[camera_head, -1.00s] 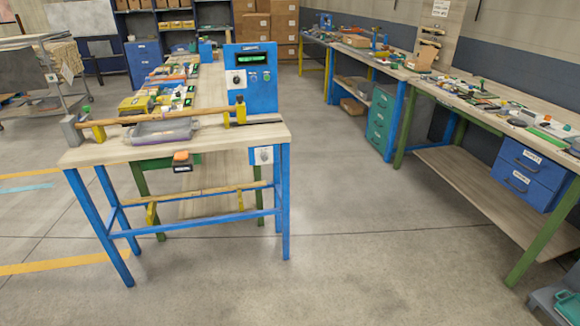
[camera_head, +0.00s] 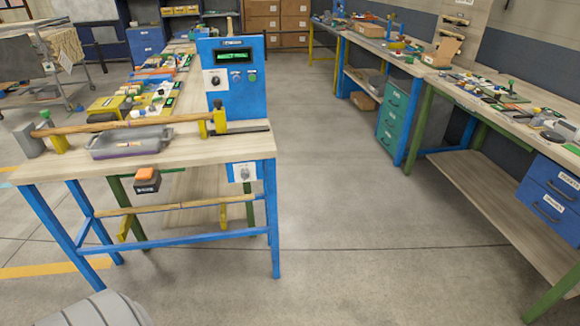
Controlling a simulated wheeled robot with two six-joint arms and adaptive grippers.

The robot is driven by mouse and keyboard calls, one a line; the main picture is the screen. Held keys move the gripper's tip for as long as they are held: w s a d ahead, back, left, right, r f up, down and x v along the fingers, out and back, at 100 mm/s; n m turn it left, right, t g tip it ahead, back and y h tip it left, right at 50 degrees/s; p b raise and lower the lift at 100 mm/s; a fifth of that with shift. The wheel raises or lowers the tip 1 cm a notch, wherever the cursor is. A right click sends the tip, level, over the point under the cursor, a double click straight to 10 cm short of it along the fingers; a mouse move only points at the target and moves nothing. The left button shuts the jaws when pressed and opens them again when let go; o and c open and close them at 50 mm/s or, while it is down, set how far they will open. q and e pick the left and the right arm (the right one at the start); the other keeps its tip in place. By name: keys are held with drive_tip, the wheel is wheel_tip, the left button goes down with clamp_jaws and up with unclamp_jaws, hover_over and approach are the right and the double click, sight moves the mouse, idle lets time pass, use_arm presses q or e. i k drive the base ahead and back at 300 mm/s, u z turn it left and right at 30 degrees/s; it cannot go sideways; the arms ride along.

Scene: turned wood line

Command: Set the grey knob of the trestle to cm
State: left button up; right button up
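The blue-legged trestle (camera_head: 272,215) with a pale wood top stands at left centre. A white plate with a grey knob (camera_head: 243,173) is on its front right, below the top's edge. A second knob on a white plate (camera_head: 216,80) is on the upright blue panel (camera_head: 250,97), beside a green-lit display. The lettering around both knobs is too small to read, so I cannot tell their settings. Neither gripper shows; a grey ribbed rounded part at the lower left edge seems to be mine.
A grey tray (camera_head: 130,142) and a long turned wood piece (camera_head: 130,124) are on the trestle top. An orange-topped dark box (camera_head: 146,180) hangs under its front edge. A long workbench (camera_head: 470,190) runs along the right. The floor between is clear.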

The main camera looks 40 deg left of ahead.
sight(245, 174)
drive_tip(key=u, duration=0.3)
drive_tip(key=i, duration=1.2)
drive_tip(key=u, duration=0.7)
